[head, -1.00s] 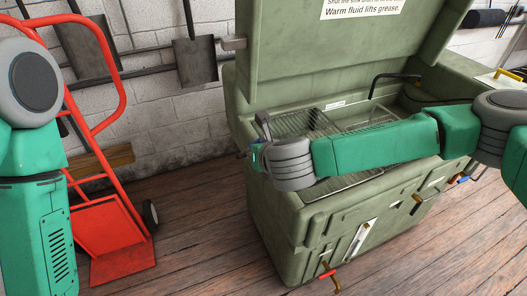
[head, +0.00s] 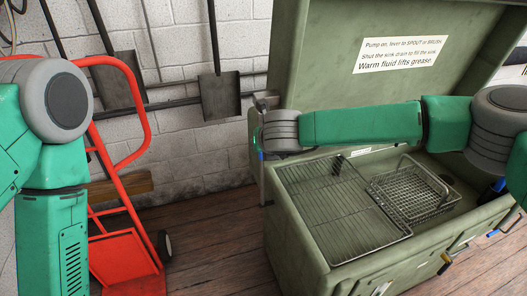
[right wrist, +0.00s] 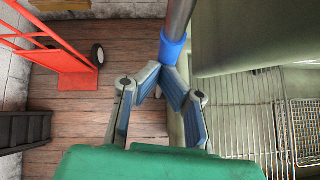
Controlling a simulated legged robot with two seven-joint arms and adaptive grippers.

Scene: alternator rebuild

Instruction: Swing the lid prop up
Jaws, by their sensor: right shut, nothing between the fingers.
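The lid prop (right wrist: 178,25) is a grey metal rod with a blue sleeve (right wrist: 173,48), running down from the top edge in the right wrist view. My right gripper (right wrist: 162,72) is shut and empty, its fingertips close at the sleeve's lower end. I cannot tell whether they touch it. In the head view my right arm reaches across the washer to its left side, and its wrist mostly hides the gripper. The green lid (head: 310,85) stands raised, with a grey bracket (head: 265,100) at its lower left edge. My left gripper is out of view.
The green washer tub (head: 320,262) holds a wire rack (head: 335,205) and a wire basket (head: 410,185). A red hand truck (head: 120,262) stands at the left by the block wall. Shovels (head: 220,97) hang on that wall. The plank floor (head: 215,235) between is clear.

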